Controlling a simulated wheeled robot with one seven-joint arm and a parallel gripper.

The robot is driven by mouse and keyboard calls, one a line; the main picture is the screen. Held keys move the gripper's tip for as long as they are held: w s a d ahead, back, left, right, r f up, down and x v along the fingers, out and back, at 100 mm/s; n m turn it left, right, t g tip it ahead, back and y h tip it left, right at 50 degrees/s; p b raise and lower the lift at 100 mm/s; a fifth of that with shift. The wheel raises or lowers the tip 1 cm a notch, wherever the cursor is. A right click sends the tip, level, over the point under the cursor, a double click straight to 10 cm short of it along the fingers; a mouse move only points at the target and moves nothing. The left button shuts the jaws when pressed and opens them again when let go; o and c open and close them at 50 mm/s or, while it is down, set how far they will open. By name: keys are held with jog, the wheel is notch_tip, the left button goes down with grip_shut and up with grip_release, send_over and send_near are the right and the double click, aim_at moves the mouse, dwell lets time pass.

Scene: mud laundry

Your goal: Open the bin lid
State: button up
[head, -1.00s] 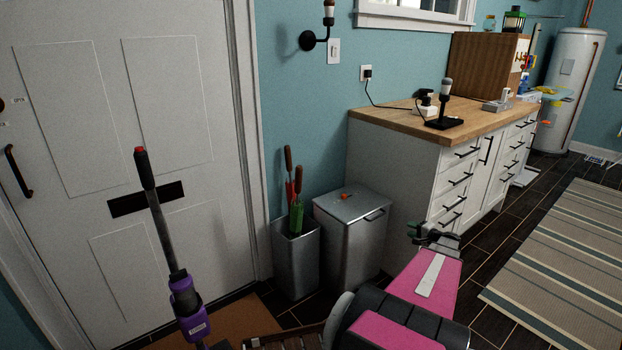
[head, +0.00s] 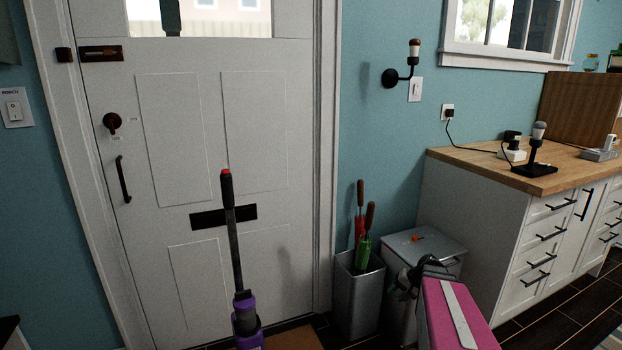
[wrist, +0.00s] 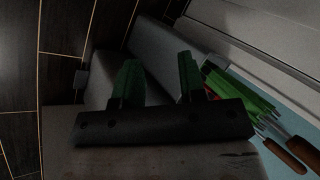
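The bin (head: 397,305) is a grey metal box with a flat lid (head: 412,243), standing between the tool holder and the counter in the head view. My gripper (head: 410,283) is in front of the bin, low beside the lid's front edge, and hides part of the bin. In the wrist view, the two green fingers of my gripper (wrist: 159,80) stand apart with nothing clearly held between them. I cannot tell whether it touches the bin.
The wooden-topped counter (head: 490,168) is close on the right. A white door (head: 215,130) is behind, with a purple stick tool (head: 245,310) upright before it.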

jog(key=s+a+r+n+g+h, duration=0.2)
jog(key=s+a+r+n+h, duration=0.1)
jog(key=s+a, duration=0.6)
jog(key=a+n+h, duration=0.1)
jog(key=a+h, duration=0.1)
jog(key=a, duration=0.1)
jog(key=shift+a+r+g, duration=0.15)
jog(key=shift+g, duration=0.15)
jog(key=shift+s+a+r+h, duration=0.15)
jog(key=shift+s+a+h, duration=0.1)
jog(key=shift+h, duration=0.15)
jog(key=shift+c, duration=0.3)
jog(key=shift+n, duration=0.3)
grip_shut()
jog(key=w+d+f+m+t+y, duration=0.5)
jog(key=w+d+f+m+y, duration=0.6)
jog(key=w+d+m+y, duration=0.4)
jog(key=s+d+f+m+t+h, duration=0.1)
jog(key=d+f+m+t+h, duration=0.25)
jog(key=d+m+t, duration=0.85)
jog(key=s+d+f+m+t+h, duration=0.1)
jog(key=d+f+m+t+h, duration=0.35)
jog(key=d, duration=1.35)
jog(key=w+a+r+t+y, duration=0.1)
jog(key=w+a+r+y, duration=0.1)
jog(key=w+r, duration=0.6)
jog(key=shift+w+a+r, duration=0.4)
jog(key=shift+a+r, duration=0.3)
jog(key=shift+r, duration=0.4)
